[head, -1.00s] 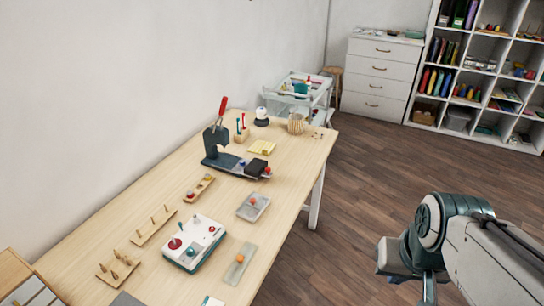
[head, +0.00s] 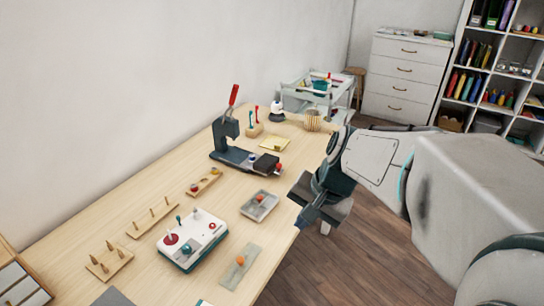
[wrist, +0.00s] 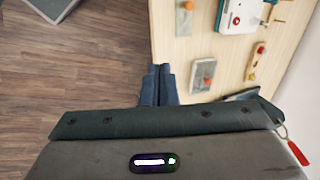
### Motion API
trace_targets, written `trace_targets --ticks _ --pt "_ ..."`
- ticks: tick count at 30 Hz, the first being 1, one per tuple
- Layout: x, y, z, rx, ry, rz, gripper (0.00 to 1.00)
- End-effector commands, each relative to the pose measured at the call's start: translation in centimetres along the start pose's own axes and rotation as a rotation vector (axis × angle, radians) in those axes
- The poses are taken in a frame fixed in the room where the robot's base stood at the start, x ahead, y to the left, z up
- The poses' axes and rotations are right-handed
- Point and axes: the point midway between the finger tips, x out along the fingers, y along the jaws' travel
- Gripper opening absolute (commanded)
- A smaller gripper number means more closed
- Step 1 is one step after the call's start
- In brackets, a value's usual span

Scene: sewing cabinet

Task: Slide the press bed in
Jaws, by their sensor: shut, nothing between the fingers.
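The press (head: 228,132) is a dark upright frame with a raised red lever (head: 233,95), standing on the table near the wall. Its press bed (head: 266,164) is a black block with an orange-red knob (head: 279,167), on the dark base rail; it sits out to the right of the press head. My gripper (head: 303,219) is shut and empty by the table's front edge, nearer the camera than the bed and apart from it. In the wrist view its fingers (wrist: 158,84) are together over the table edge; the red lever shows at lower right (wrist: 293,151), and my gripper body hides most of the press.
A grey tray with an orange knob (head: 260,204) and a flat plate with an orange knob (head: 239,264) lie near the front edge. A white-and-teal box (head: 192,240) and peg boards (head: 109,264) stand to the left.

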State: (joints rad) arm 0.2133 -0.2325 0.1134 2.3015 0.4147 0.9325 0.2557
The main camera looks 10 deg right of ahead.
Motion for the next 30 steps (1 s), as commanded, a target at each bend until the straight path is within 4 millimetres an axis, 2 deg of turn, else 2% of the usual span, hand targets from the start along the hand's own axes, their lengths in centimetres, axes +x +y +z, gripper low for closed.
trace_targets --ticks 1,3,8,12,18,21,26,30 --pt "3.5 -0.2 -1.7 0.124 -0.035 -0.052 0.00" --pt "5.8 -1.4 -3.9 0.292 -0.084 -0.134 0.00" --pt "10.6 -3.3 -10.0 0.677 -0.214 -0.337 0.00" --pt "13.9 -3.6 -16.6 1.006 -0.352 -0.533 0.00" --pt "16.2 -1.8 -25.3 1.372 -0.553 -0.795 0.00" --pt "16.4 -0.7 -28.2 1.481 -0.627 -0.888 0.00" --pt "16.4 0.1 -30.5 1.560 -0.688 -0.962 0.00" --pt "16.9 -0.8 -30.9 1.568 -0.698 -0.970 0.00"
